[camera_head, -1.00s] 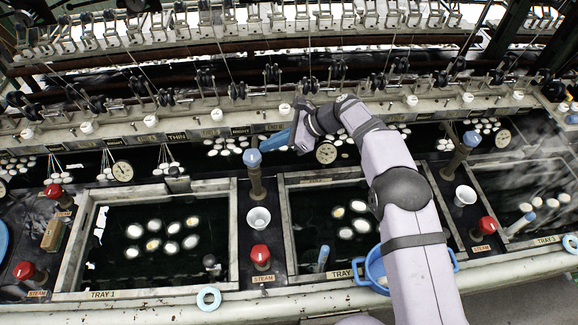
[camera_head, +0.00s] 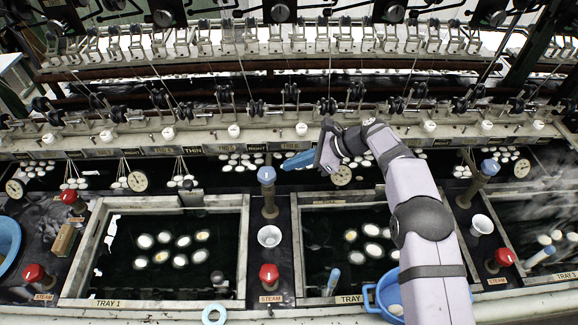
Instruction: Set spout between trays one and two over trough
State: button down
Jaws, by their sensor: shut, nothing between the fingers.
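The spout post (camera_head: 269,204), brown with a blue knob (camera_head: 266,175), stands upright on the strip between tray one (camera_head: 247,250) and tray two (camera_head: 297,250). Its outlet arm is not clearly visible, so I cannot tell which way it points. The dark trough (camera_head: 225,172) runs behind both trays. My gripper (camera_head: 285,164) has blue fingers, shut and empty, just right of and slightly above the knob in the picture, with a small gap between. My arm covers the right part of tray two.
A white cup (camera_head: 269,236) and a red steam knob (camera_head: 269,273) stand in front of the post. Another blue-knobbed post (camera_head: 477,185) is at right. Round dials (camera_head: 341,174) and thread guides line the trough. A blue basin (camera_head: 385,295) sits beside my arm.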

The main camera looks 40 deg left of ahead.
jog(key=w+b+v, duration=0.2)
jog(key=v, duration=0.8)
jog(key=shift+w+b, duration=0.25)
jog(key=shift+b, duration=0.1)
jog(key=shift+a+f, duration=0.1)
